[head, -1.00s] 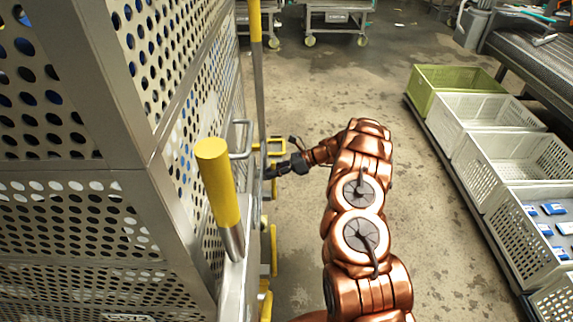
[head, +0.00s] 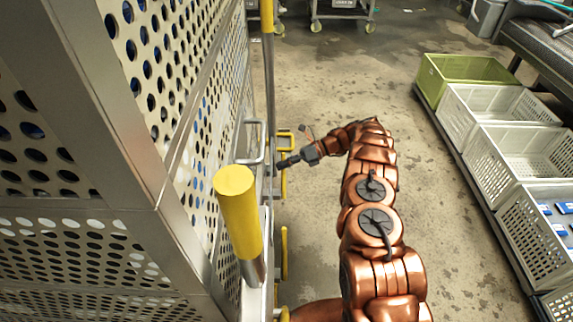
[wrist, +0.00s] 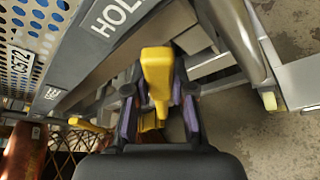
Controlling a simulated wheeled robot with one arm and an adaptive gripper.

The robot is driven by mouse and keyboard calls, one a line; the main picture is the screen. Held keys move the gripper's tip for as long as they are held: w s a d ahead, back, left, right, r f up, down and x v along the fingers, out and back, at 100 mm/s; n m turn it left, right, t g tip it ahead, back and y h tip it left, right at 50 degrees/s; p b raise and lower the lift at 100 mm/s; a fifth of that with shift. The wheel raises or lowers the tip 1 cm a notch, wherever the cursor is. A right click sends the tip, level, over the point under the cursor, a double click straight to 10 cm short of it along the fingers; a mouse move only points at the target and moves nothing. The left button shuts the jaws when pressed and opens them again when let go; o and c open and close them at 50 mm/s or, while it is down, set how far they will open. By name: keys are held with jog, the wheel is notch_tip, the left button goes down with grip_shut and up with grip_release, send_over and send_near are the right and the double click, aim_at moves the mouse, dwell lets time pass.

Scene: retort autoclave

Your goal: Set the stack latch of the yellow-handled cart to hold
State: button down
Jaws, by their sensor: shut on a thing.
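The cart is a tall perforated metal cage with yellow handles (head: 238,205), along the left of the head view. My gripper (head: 283,163) is at the cart's side, near a yellow loop. In the wrist view my gripper (wrist: 158,112) has purple-lined fingers on both sides of a yellow latch lever (wrist: 157,72) and is shut on it. A grey plate beside the lever carries a partly cut-off label reading "HOL" (wrist: 117,14) near its upper end. A smaller label, seemingly "FREE" (wrist: 52,94), is near its lower end. The lever's pivot is hidden.
Crates stand on a low base at the right, one green (head: 460,72) and several white (head: 490,108), some holding blue packs. Wheeled carts (head: 340,10) stand at the back. The concrete floor (head: 385,75) between is clear. Another yellow part (wrist: 85,124) shows at lower left in the wrist view.

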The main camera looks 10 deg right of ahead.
dwell(0.4)
jog(key=c, duration=1)
grip_release()
jog(key=shift+o, duration=0.2)
jog(key=v, duration=0.7)
jog(key=shift+d, duration=0.25)
